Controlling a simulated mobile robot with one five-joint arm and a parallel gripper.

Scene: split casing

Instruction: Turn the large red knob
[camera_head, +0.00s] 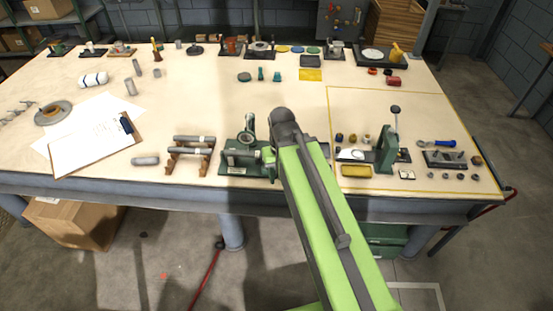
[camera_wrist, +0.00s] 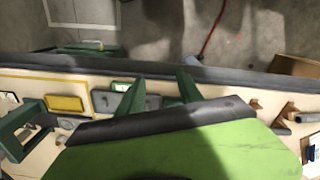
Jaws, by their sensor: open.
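I cannot make out for certain a large red knob in either view. In the head view, a short red cylinder (camera_head: 393,81) lies at the back right, and a red-brown block device (camera_head: 231,47) stands at the back. A green fixture (camera_head: 243,157) with an upright ring stands at the front middle, just left of my arm. In the wrist view, my gripper (camera_wrist: 159,88) is open, with its two dark green fingers apart and nothing seen held between them, over the table's front edge. In the head view my arm hides the gripper.
A green lever press (camera_head: 386,150) and a yellow block (camera_head: 356,171) stand right of my arm; the block also shows in the wrist view (camera_wrist: 67,103). A rack with grey cylinders (camera_head: 190,155) and a clipboard (camera_head: 95,143) lie left. The table's middle left is fairly clear.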

